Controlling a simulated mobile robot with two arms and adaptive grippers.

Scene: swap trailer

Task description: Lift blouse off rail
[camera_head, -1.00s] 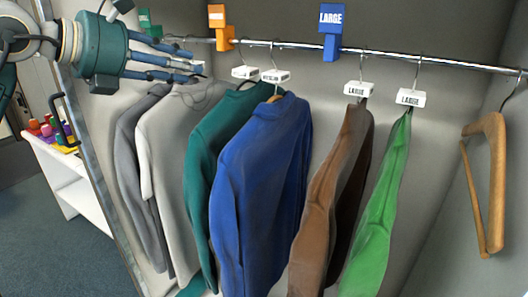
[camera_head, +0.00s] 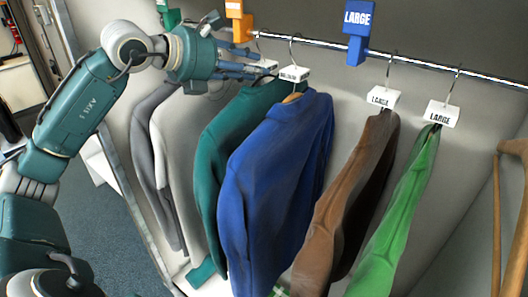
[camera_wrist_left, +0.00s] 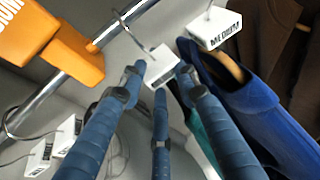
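Several long-sleeved garments hang from a metal rail (camera_head: 420,66): grey, light grey (camera_head: 168,140), teal (camera_head: 216,150), blue (camera_head: 262,190), brown (camera_head: 345,205) and green (camera_head: 400,215). Which one is the blouse is not marked. My left gripper (camera_head: 250,72) is at the rail, by the teal garment's hanger. In the left wrist view its fingers (camera_wrist_left: 160,78) are apart around a white hanger tag (camera_wrist_left: 162,66). I cannot tell whether they touch it. The blue garment's tag (camera_head: 294,75) reads MEDIUM and hangs just right of the fingers. My right gripper is out of view.
An orange size marker (camera_head: 238,20) and a blue LARGE marker (camera_head: 357,32) sit on the rail. LARGE tags (camera_head: 383,97) hang above the brown and green garments.

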